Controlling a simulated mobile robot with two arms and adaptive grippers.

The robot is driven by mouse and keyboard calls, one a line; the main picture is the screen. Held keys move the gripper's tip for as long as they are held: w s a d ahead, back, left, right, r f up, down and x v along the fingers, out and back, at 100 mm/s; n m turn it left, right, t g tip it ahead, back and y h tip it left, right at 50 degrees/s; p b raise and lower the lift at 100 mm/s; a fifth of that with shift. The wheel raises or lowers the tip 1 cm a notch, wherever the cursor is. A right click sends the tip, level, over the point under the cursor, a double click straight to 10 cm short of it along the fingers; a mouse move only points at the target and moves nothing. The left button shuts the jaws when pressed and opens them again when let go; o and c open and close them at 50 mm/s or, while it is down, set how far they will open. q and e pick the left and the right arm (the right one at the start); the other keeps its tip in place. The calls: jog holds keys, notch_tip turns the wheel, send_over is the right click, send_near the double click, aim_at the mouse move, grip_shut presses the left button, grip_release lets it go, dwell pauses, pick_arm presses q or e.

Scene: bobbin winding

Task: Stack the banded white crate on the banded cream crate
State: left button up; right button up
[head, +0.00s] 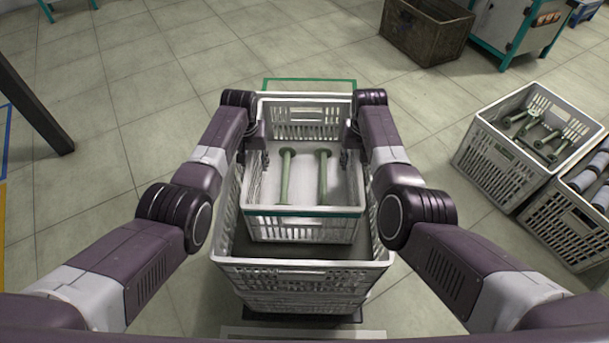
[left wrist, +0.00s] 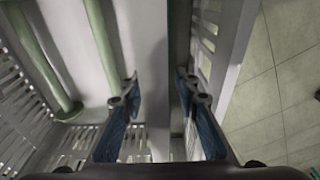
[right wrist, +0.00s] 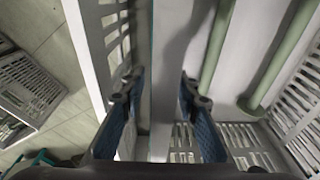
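The banded white crate (head: 303,228) has a dark teal band along its near rim and holds two green bobbins (head: 286,178). It lies within the outline of a wider pale crate (head: 300,272), likely the cream one, whose dark interior shows around it. No band is clear on that lower crate, and the white crate's underside is hidden, so I cannot tell whether they touch.
A green-outlined rectangle (head: 310,85) marks the floor behind. Two pale crates stand at the right, one with green bobbins (head: 500,150), one with wound bobbins (head: 575,215). A brown bin (head: 425,35) is at the back. Floor to the left is mostly clear, except a dark post (head: 35,110).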

pick_arm(q)
jog(key=shift+c, duration=0.3)
pick_arm(e)
jog(key=shift+c, duration=0.3)
pick_arm(q)
grip_shut()
pick_arm(e)
grip_shut()
